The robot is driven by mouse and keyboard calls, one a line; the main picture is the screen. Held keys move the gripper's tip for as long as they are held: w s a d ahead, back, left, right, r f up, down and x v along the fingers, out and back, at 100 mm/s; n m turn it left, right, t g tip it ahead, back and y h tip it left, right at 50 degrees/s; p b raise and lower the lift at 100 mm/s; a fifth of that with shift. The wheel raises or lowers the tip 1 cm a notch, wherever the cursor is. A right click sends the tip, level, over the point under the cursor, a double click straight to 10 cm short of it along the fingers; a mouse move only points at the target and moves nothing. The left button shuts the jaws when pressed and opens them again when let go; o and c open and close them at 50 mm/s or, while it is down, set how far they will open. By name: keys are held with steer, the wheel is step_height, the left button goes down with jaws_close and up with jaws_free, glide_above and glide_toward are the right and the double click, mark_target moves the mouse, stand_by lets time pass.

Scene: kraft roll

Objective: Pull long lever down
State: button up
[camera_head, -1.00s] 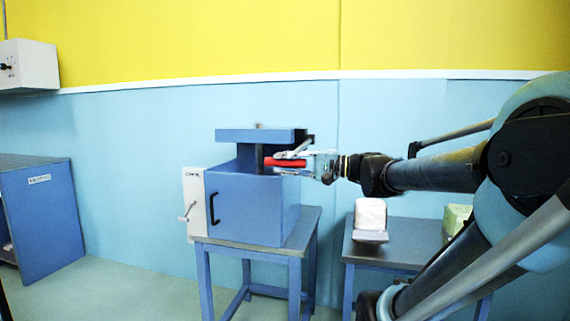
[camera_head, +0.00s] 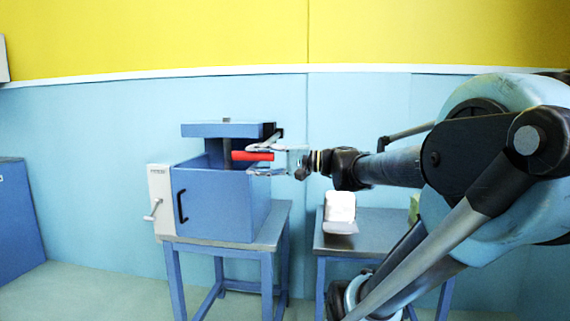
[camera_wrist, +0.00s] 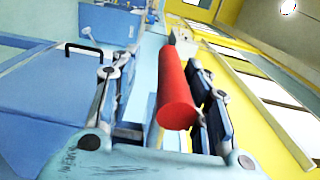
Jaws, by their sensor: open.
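The long lever ends in a red cylindrical grip (camera_head: 252,155), lying level at the right side of the blue machine (camera_head: 215,205), below its top plate. My gripper (camera_head: 249,157) is open, with one finger above the red grip and one below it in the head view. In the wrist view the red grip (camera_wrist: 175,98) runs between the two spread fingers, its round end towards the camera. A gap shows on the left finger's side; the right finger is close, and I cannot tell if it touches. The lever's far end is hidden behind the grip and machine.
The machine stands on a blue-grey table (camera_head: 281,228). Its front has a black door handle (camera_head: 181,206) and a white panel (camera_head: 160,186) with a small crank lever (camera_head: 152,209). A second table (camera_head: 375,235) to the right holds a white block (camera_head: 340,207).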

steer(key=v, duration=1)
steer(key=shift+d, duration=0.3)
steer(key=shift+s+f, duration=0.15)
stand_by(0.5)
